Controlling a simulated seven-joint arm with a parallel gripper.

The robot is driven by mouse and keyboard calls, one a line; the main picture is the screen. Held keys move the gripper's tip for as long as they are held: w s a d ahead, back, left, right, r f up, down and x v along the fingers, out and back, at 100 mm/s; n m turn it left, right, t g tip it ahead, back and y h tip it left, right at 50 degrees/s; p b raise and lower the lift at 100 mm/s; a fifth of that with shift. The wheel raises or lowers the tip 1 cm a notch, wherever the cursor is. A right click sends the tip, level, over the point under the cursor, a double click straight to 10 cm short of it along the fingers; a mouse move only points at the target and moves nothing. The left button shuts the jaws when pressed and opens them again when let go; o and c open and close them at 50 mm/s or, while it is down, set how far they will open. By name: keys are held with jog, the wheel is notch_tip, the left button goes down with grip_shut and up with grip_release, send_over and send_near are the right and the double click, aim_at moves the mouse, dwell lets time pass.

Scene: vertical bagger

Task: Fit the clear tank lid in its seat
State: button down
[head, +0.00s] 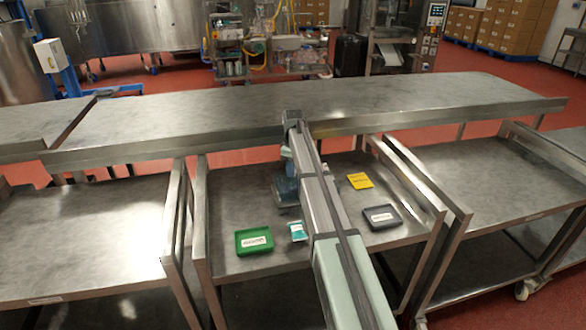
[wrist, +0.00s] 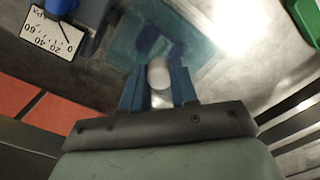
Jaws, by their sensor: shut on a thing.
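My gripper (wrist: 158,88) has its blue fingers shut on a pale round knob (wrist: 158,72) in the wrist view. A clear, teal-tinted pane, which looks like the clear tank lid (wrist: 196,60), spreads around and beyond the knob. Darker blue shapes show through it. In the head view, a blue-teal unit (head: 286,189) stands on the middle cart, partly hidden behind my arm. The lid's seat cannot be made out, and I cannot tell whether the lid touches it.
A gauge plate (wrist: 45,38) is close at upper left in the wrist view. A green tray (head: 254,240), a teal packet (head: 297,231), a grey tray (head: 382,217) and a yellow card (head: 360,181) lie on the cart (head: 222,200). A long steel table (head: 200,115) stands behind.

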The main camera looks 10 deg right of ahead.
jog(key=shift+f, duration=0.45)
dwell(0.5)
jog(key=shift+c, duration=2)
grip_release()
jog(key=shift+r, duration=0.15)
jog(key=shift+r, duration=3.4)
jog(key=shift+r, duration=0.1)
